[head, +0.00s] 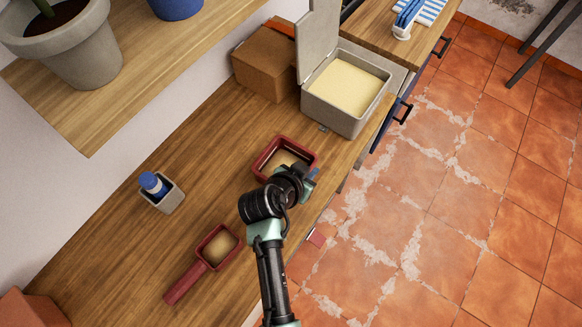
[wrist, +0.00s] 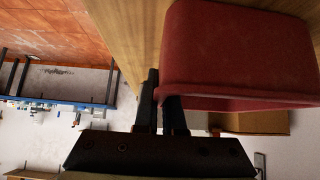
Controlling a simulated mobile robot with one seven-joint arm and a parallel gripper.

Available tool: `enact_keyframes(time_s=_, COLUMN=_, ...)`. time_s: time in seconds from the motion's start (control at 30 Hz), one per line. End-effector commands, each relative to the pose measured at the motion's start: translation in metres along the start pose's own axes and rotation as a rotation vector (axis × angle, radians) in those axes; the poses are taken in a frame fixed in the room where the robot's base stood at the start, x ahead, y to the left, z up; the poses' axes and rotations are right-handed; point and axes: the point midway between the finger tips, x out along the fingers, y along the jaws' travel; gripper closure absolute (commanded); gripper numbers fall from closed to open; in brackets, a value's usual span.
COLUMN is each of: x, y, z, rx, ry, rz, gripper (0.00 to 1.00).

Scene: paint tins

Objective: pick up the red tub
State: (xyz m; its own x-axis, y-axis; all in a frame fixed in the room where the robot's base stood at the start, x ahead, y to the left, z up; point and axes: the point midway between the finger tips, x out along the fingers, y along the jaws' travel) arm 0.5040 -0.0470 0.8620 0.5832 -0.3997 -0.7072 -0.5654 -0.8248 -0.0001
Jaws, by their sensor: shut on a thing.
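The red tub (head: 284,145) is an open rectangular container with pale contents, by the front edge of the wooden worktop. My gripper (head: 304,174) is at its near right side, with the arm hiding part of that side. In the wrist view the red tub (wrist: 235,55) fills the upper right. There my gripper (wrist: 158,92) has its two dark fingers shut on the tub's wall, one finger partly hidden. I cannot tell whether the tub touches the worktop.
A red scoop (head: 216,248) with a handle lies nearer on the worktop (head: 130,245). A small grey pot with a blue-capped bottle (head: 155,185) stands left. A grey lidded bin (head: 345,112) and cardboard box (head: 263,68) stand behind. A shelf (head: 120,110) overhangs the upper left.

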Motion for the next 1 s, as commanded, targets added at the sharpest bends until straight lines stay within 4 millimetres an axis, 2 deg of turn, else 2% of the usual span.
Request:
enact_keyframes(time_s=0.17, x=-0.006, y=-0.001, z=-0.008, rx=0.004, ry=0.005, rz=-0.003, gripper=1.00)
enact_keyframes(time_s=0.5, x=-0.052, y=-0.001, z=-0.053, rx=0.006, ry=0.006, rz=-0.004, gripper=1.00)
enact_keyframes(time_s=0.63, x=-0.064, y=-0.001, z=-0.066, rx=0.005, ry=0.005, rz=-0.003, gripper=1.00)
enact_keyframes(time_s=1.0, x=-0.071, y=0.000, z=-0.072, rx=0.002, ry=0.002, rz=-0.001, gripper=1.00)
